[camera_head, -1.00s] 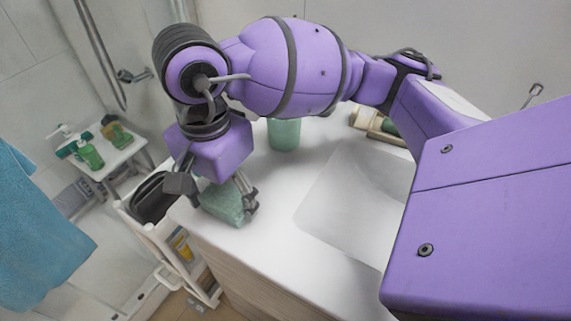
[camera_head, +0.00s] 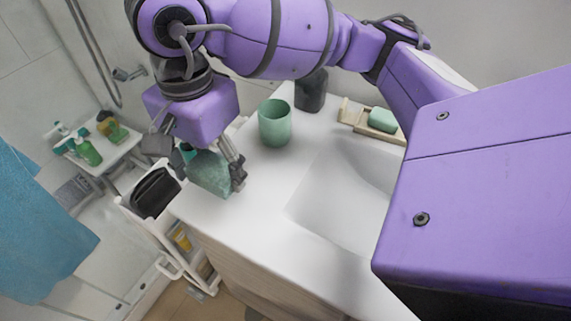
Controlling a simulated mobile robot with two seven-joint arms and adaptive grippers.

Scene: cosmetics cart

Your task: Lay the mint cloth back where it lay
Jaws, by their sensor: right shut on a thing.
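The mint cloth (camera_head: 209,174), a folded, speckled green pad, is held in my right gripper (camera_head: 198,163). One finger shows at the cloth's right side; the other is at its left, partly hidden. The cloth is over the left end of the white counter (camera_head: 262,205). Whether its lower edge touches the counter is hard to tell. My left gripper is not in view.
A green cup (camera_head: 275,122) and a dark container (camera_head: 311,90) stand behind on the counter. A soap dish (camera_head: 362,119) with green soap (camera_head: 382,120) lies beyond the basin (camera_head: 345,195). A white cart (camera_head: 150,228) stands beside the counter's left edge.

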